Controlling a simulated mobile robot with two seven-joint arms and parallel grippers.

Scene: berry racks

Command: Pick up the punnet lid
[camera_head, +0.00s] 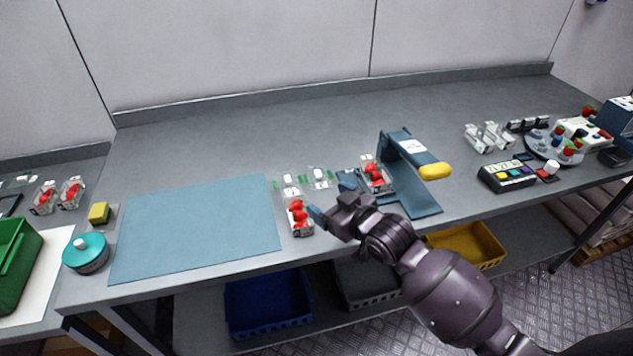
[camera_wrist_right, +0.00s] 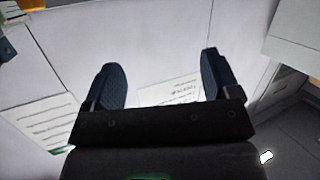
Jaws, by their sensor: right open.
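My right gripper (camera_head: 331,199) is low over the grey table's front part, with its fingers apart. In the right wrist view the two dark fingers (camera_wrist_right: 162,76) stand wide apart with nothing held between them. Small clear pieces with white labels, which look like punnet lids, lie just beyond the gripper: one at the left (camera_head: 291,181) and one at the right (camera_head: 319,176). A clear punnet of red berries (camera_head: 298,217) stands just left of the gripper. Another berry punnet (camera_head: 374,173) is at the blue press. My left gripper is not in view.
The blue press (camera_head: 416,160) with a yellow handle (camera_head: 435,171) stands close right of the gripper. A blue mat (camera_head: 197,228) covers the left of the table. A button box (camera_head: 507,176) and clear punnets (camera_head: 488,137) are at the right. Bins sit below the table.

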